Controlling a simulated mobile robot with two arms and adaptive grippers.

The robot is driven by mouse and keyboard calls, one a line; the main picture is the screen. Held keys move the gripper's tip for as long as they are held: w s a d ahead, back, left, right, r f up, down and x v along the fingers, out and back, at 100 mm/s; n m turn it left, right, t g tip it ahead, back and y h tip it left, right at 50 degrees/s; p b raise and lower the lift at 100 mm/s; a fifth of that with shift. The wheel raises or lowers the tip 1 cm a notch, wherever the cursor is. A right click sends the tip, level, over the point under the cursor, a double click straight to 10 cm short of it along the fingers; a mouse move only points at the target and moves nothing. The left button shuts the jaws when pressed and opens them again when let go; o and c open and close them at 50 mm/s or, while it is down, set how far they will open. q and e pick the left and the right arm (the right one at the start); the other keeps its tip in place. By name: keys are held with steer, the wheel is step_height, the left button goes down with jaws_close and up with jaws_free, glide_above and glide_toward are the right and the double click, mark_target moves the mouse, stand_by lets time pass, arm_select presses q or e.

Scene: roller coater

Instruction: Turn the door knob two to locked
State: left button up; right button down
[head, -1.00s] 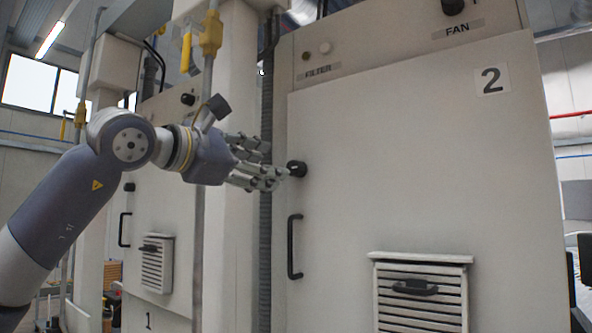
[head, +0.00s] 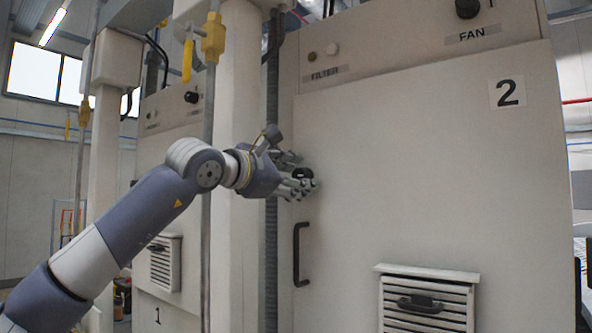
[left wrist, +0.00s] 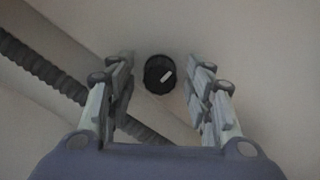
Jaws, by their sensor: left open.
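The door knob of unit two is a round black knob (left wrist: 159,74) with a white pointer line, seen in the left wrist view just beyond my fingertips. The pointer slants toward the upper right. In the head view the knob (head: 303,174) is partly hidden behind my fingers. My left gripper (head: 300,184) is at the left edge of the door marked 2 (head: 430,170). In the left wrist view my left gripper (left wrist: 160,80) is open, with its fingers on either side of the knob. I cannot tell whether they touch it. My right gripper is not in view.
A black door handle (head: 297,254) is below the knob. A louvred vent (head: 428,300) is lower right on the door. A ribbed black conduit (left wrist: 45,70) runs left of the door. A FAN knob (head: 467,8) is above. Unit 1 stands at left.

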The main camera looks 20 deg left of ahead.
arm_select(q)
steer(key=c, duration=1.1)
